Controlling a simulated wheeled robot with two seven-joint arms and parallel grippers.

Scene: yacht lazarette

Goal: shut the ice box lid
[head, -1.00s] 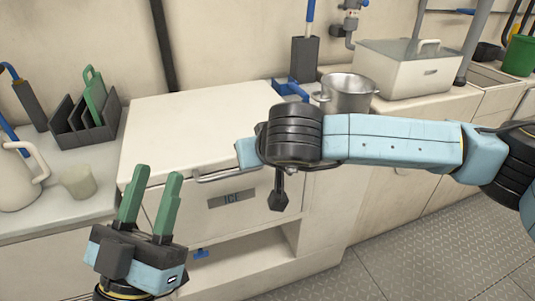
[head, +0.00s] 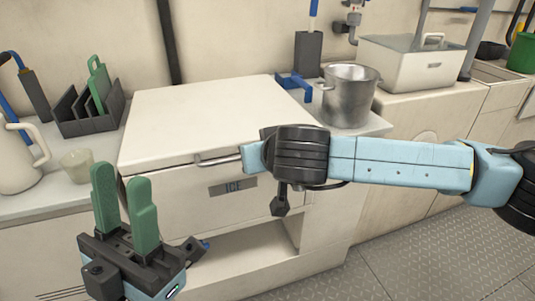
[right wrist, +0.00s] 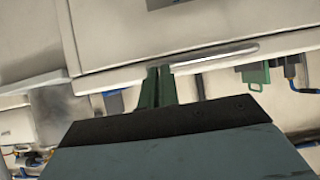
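The ice box (head: 205,205) is a cream cabinet with an ICE label on its front. Its broad cream lid (head: 200,115) lies down flat over the top, and I make out no clear gap along the front seam. The lid's metal handle (head: 218,159) is at the front edge; it also shows in the right wrist view (right wrist: 215,58). My right gripper's green fingers (right wrist: 160,75) are close together at one end of the handle, not visibly around it; the wrist hides them in the head view. My left gripper (head: 122,190) is open and empty, in front of the box's left side.
A steel pot (head: 349,98) stands right of the box, near a blue-handled item (head: 294,81). A dark rack (head: 88,115), a cup (head: 77,165) and a pitcher (head: 17,160) stand on the left counter. The lid top is clear.

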